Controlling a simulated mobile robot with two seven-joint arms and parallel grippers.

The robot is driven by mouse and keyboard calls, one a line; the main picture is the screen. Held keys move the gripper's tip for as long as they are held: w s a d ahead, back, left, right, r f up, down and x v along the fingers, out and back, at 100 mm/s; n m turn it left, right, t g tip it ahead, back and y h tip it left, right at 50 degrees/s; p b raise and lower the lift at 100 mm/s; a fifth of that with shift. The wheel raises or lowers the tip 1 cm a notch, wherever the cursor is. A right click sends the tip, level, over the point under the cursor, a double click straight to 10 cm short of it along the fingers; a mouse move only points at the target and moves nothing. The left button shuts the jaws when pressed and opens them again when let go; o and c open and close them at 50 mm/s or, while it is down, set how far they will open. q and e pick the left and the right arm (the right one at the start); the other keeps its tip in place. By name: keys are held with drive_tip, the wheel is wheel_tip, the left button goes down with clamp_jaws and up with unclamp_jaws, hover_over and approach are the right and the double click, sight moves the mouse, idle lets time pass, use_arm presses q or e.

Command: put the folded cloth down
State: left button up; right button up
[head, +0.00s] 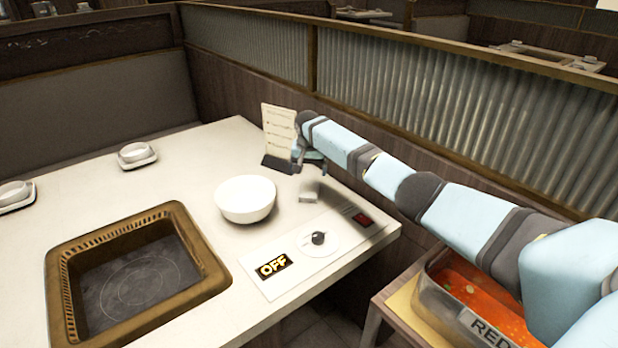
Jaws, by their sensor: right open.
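My right arm reaches in from the right, and my right gripper (306,163) is over the far right part of the table, in front of the menu card. It is small and partly hidden by its own wrist; its jaws are open. A small pale block-like thing (308,197) lies on the table just below and nearer than the gripper, apart from it. It may be the folded cloth, but it is too small to tell. No other cloth shows clearly. My left gripper is not in view.
A white bowl (245,199) stands left of the gripper. A menu card (278,139) stands behind it. A control panel with a knob (318,239) and OFF sign is in front. A square grill (140,285) fills the left. A red-filled container (470,300) sits below my arm.

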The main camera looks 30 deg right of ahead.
drive_tip(key=shift+s+a+r, duration=0.1)
drive_tip(key=shift+s+r, duration=0.05)
drive_tip(key=shift+r, duration=0.7)
drive_tip(key=shift+s+a+r, duration=0.1)
drive_tip(key=shift+r, duration=0.7)
